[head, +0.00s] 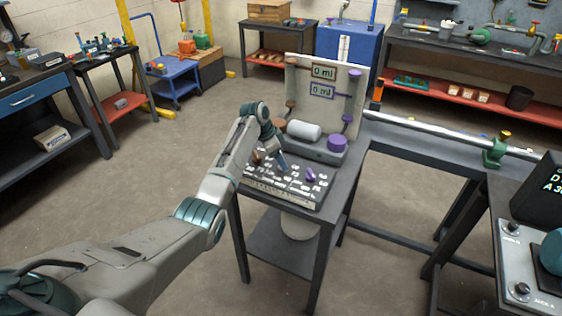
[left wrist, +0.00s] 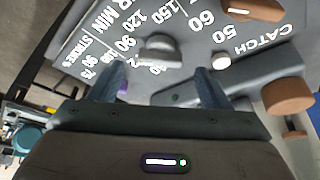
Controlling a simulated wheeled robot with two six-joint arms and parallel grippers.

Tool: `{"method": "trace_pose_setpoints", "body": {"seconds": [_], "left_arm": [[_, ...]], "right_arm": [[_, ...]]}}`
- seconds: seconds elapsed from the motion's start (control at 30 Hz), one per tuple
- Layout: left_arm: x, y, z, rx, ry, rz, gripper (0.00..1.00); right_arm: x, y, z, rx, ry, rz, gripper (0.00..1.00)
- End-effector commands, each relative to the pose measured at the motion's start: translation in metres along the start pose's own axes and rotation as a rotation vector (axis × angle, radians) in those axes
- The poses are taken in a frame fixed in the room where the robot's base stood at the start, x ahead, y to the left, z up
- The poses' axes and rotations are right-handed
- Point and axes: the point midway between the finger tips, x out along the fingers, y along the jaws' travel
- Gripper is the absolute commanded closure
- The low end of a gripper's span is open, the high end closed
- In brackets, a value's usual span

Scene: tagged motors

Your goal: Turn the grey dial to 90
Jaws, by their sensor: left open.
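In the left wrist view a small grey dial (left wrist: 160,47) stands on a grey panel (left wrist: 190,22) with white numbers around it, among them 120 and 90. Which number it points at I cannot tell. My left gripper (left wrist: 157,92) is open, its two blue-grey fingers apart. The dial is just beyond the fingertips, roughly in line with the gap, not between them. In the head view my left gripper (head: 280,163) is low over the labelled panel (head: 318,202), and I cannot make out the grey dial there. My right gripper is not in view.
A brown knob (left wrist: 288,97) and a brown-topped part (left wrist: 255,9) are close by in the left wrist view. In the head view a purple knob (head: 311,175) is on the panel. Behind stands a board (head: 342,103) with two "0 ml" displays, and a white cylinder (head: 304,131).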

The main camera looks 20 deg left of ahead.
Motion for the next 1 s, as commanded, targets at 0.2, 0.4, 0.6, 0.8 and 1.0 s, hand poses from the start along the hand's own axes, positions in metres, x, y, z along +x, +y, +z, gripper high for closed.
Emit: {"method": "trace_pose_setpoints", "body": {"seconds": [0.2,0.4,0.6,0.8,1.0], "left_arm": [[-0.044,-0.002,0.001,0.002,0.001,-0.005,0.29],[-0.073,-0.001,0.001,0.002,0.000,-0.003,0.29],[-0.083,0.000,0.000,0.000,-0.001,-0.001,0.29],[-0.083,0.000,0.000,0.000,-0.001,-0.001,0.29],[-0.083,0.000,0.000,0.001,-0.001,-0.001,0.29]], "right_arm": [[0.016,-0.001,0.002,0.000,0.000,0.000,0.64],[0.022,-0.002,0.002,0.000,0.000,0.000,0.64],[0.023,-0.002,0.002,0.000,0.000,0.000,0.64],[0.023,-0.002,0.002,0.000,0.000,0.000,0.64],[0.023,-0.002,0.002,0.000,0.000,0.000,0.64]]}}
